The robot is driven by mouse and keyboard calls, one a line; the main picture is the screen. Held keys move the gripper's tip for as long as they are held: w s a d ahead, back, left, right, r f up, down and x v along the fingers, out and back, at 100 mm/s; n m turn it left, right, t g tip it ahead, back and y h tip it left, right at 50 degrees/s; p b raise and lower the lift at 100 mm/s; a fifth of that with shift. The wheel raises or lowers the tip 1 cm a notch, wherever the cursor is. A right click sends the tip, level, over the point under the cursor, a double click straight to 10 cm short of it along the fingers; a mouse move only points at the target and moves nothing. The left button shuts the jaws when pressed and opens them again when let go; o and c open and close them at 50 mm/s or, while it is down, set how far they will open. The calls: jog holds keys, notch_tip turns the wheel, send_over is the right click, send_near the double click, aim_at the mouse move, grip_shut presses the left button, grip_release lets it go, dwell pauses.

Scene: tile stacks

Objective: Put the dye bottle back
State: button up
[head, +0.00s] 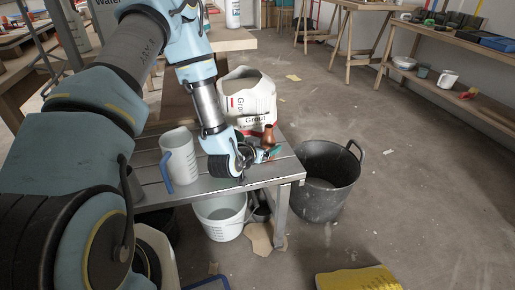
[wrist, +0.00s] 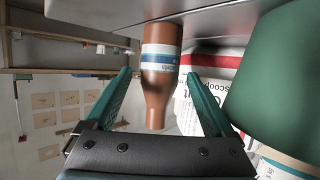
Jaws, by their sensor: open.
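The dye bottle (head: 268,136) is brown with a narrow neck and stands upright near the right end of the slatted grey table (head: 290,167). In the wrist view the picture is upside down; the bottle (wrist: 156,85) shows a white and blue label and sits between the two teal fingers. My gripper (wrist: 158,74) is open, with a finger on each side of the bottle and gaps still visible. In the head view my gripper (head: 265,154) is low over the table, just in front of the bottle.
A white grout bag (head: 248,98) stands behind the bottle. A measuring jug (head: 180,160) stands left of my arm. A large green object (wrist: 275,75) is close at right in the wrist view. A black tub (head: 325,180) and white bucket (head: 220,215) are on the floor.

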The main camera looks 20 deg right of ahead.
jog(key=v, duration=0.7)
jog(key=shift+s, duration=0.15)
